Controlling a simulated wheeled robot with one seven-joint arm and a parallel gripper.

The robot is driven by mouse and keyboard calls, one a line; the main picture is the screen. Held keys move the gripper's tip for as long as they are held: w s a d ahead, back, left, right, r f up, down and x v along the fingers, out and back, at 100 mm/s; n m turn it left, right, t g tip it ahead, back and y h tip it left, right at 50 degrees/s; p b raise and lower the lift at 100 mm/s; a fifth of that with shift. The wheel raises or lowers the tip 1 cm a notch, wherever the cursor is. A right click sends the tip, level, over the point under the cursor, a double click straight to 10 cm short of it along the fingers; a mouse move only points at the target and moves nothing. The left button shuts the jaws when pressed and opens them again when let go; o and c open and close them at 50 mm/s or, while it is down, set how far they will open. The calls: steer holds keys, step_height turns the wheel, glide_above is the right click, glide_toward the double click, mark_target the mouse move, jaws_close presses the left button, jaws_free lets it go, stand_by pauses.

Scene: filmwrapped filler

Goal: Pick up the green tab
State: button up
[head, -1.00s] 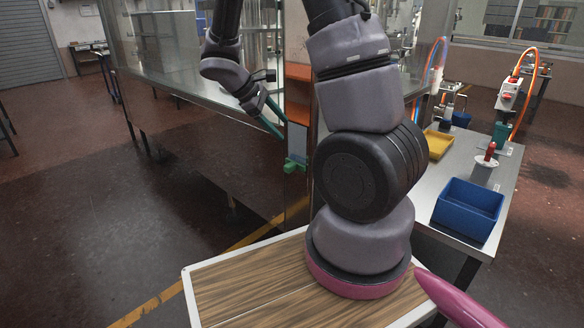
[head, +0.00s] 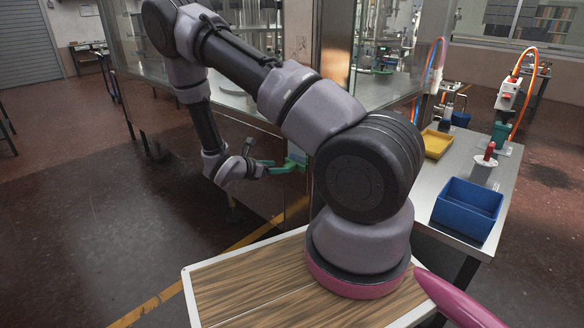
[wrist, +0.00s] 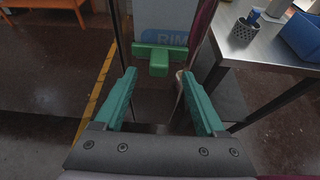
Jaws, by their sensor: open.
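A steel table (head: 468,165) on the right carries a blue bin (head: 467,209) and a yellow tray (head: 437,144). A glass-walled machine (head: 150,60) stands behind my arm. The wrist view shows a mesh cup (wrist: 244,28) on the table. Open floor (head: 100,220) lies to the left.

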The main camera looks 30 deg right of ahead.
mark_target(286, 166)
steer(key=x, duration=0.6)
jaws_close()
